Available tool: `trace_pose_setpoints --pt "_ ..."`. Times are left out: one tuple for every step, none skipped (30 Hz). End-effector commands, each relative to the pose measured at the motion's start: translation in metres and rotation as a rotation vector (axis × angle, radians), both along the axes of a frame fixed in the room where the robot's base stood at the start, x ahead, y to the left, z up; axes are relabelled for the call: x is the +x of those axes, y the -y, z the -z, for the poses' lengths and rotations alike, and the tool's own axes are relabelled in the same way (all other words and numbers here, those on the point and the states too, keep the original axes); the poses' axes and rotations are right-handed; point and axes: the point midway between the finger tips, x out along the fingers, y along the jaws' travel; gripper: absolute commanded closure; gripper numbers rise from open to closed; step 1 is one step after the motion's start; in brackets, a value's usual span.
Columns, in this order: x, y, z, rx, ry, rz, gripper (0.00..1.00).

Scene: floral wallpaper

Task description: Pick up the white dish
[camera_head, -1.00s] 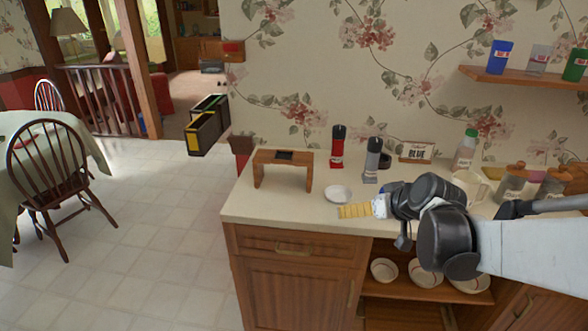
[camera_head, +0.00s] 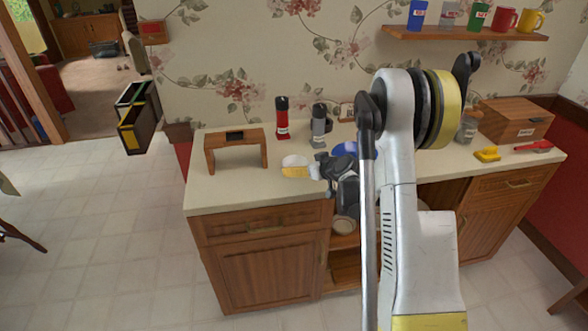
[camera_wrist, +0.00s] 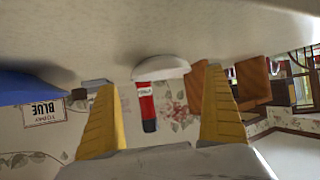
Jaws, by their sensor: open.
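The white dish (camera_head: 294,161) lies on the counter (camera_head: 225,190), between a small wooden stand and the bottles at the wall. My gripper (camera_head: 288,172) is low over the counter, right by the near side of the dish; its yellow fingers cover part of the dish in the head view. In the wrist view, which is upside down, the dish (camera_wrist: 160,68) shows ahead, between the two spread yellow fingers of my gripper (camera_wrist: 158,80). Nothing is held. I cannot tell whether a finger touches the dish.
The wooden stand (camera_head: 236,137) is left of the dish. A red-and-black bottle (camera_head: 282,118) and a grey-and-black bottle (camera_head: 318,125) stand behind. A blue object (camera_head: 345,149) is to the right, near my wrist. The counter's front left is clear.

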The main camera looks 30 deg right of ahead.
Motion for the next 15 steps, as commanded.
trace_pose_setpoints --pt "0.004 -0.001 0.003 0.0 0.0 0.0 0.0" --pt "0.006 -0.001 0.004 0.0 0.0 0.0 0.0" --pt "0.008 -0.001 0.005 0.0 0.0 0.0 0.0" --pt "0.01 -0.002 0.007 0.0 -0.001 0.0 0.0" --pt "0.013 -0.002 0.009 0.0 -0.001 -0.001 0.0" --pt "0.018 -0.003 0.012 0.001 -0.001 -0.002 0.0" --pt "0.022 -0.003 0.015 0.0 -0.001 -0.002 0.0" --pt "0.026 -0.004 0.018 0.0 -0.001 -0.002 0.0" --pt "0.032 -0.004 0.022 0.001 -0.001 -0.002 0.0" --pt "0.036 -0.005 0.023 0.001 -0.001 -0.002 0.0" --pt "0.04 -0.005 0.025 0.001 -0.001 -0.002 0.0" --pt "0.045 -0.006 0.027 0.0 0.0 -0.001 0.0" --pt "0.047 -0.006 0.028 0.0 0.0 -0.001 0.0" --pt "0.048 -0.006 0.028 0.0 0.0 -0.001 0.0" --pt "0.049 -0.006 0.028 0.0 0.0 0.0 0.0"
